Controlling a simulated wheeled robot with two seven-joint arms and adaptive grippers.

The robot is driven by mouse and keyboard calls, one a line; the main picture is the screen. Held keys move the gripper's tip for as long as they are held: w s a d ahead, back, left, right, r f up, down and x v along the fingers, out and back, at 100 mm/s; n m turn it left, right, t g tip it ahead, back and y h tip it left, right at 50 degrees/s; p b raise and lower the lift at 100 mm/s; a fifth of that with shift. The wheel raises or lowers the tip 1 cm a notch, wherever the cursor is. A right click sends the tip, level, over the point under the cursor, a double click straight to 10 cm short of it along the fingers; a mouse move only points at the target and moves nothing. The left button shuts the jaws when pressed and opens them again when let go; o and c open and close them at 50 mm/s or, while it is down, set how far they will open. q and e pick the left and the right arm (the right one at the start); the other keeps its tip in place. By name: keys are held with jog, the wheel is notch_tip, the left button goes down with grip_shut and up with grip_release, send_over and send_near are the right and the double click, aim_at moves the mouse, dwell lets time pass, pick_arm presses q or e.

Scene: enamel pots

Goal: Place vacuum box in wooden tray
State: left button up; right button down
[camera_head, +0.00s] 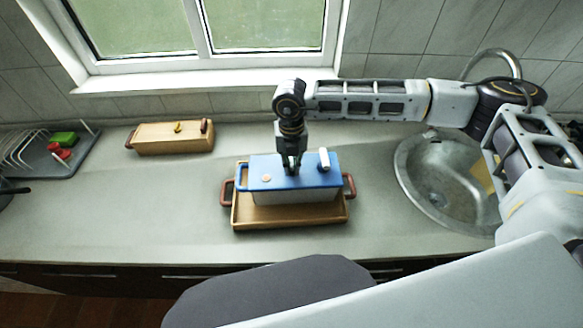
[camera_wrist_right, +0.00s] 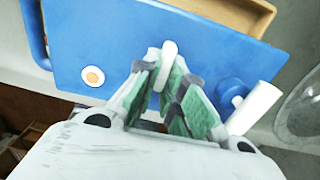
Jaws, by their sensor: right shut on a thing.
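The vacuum box (camera_head: 265,180) has a flat blue lid and a pale body. It is over the wooden tray (camera_head: 240,219), within the tray's outline in the head view; I cannot tell whether it rests on the tray floor or hangs just above. My right gripper (camera_head: 291,168) points down at the lid's middle. In the right wrist view the gripper (camera_wrist_right: 162,85) has its green pads around a small white grip on the blue lid (camera_wrist_right: 110,35). The tray's edge (camera_wrist_right: 245,12) shows beyond the lid. My left gripper is in neither view.
A wooden box (camera_head: 170,141) with small items on top stands at the back left. A dish rack (camera_head: 40,165) with green and red things is at the far left. A round metal sink (camera_head: 440,180) is at the right. The counter left of the tray is clear.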

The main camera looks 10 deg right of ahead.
notch_tip(320, 180, down, 2)
jog(key=shift+f, duration=0.3)
jog(key=c, duration=1.5)
grip_release()
jog(key=shift+r, duration=0.2)
notch_tip(320, 180, up, 12)
jog(key=shift+f+b, duration=0.1)
jog(key=shift+b, duration=0.7)
